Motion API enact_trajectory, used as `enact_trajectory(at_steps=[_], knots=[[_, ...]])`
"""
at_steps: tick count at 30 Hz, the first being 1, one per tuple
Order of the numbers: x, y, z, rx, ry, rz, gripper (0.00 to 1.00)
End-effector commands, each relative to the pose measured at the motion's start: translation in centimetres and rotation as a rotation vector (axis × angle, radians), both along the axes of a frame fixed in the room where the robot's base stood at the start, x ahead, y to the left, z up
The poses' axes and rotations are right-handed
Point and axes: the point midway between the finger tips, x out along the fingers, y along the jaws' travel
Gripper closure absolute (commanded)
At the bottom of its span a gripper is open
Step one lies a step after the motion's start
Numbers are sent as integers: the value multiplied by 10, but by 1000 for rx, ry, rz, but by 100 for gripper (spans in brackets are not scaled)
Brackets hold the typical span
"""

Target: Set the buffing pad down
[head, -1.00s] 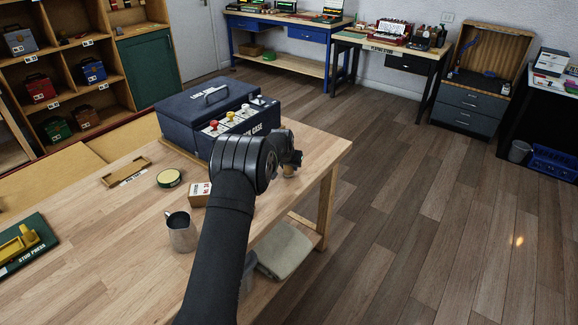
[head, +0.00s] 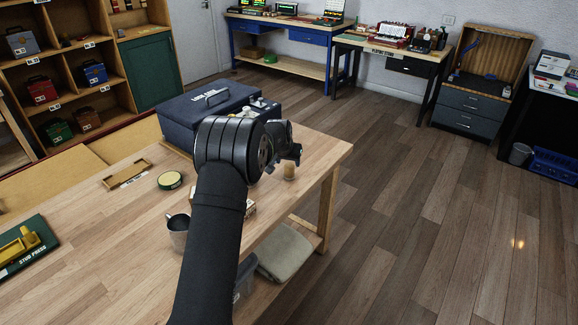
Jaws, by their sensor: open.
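A small tan, roughly cylindrical piece, which looks like the buffing pad (head: 290,172), stands on the workbench (head: 110,232) near its right end. My gripper (head: 292,153) is just above it, open and apart from it as far as I can see. My wrist hides much of the gripper, so the fingers show only in part.
A dark blue case (head: 205,108) stands behind my wrist, its front partly hidden. A grey mug (head: 177,235), a small box (head: 222,208), a round tin (head: 170,180), a wooden tray (head: 127,172) and a green stud press (head: 28,245) are on the bench.

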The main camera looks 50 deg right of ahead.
Motion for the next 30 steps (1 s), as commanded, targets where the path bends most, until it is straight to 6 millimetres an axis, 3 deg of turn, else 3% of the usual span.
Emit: enact_trajectory(at_steps=[6, 12, 25, 30], knots=[[-7, 16, 31, 0, 0, 0, 44], [-9, 23, 43, 0, 0, 0, 44], [-9, 23, 42, 1, 0, 0, 44], [-7, 17, 30, 3, 1, 0, 44]])
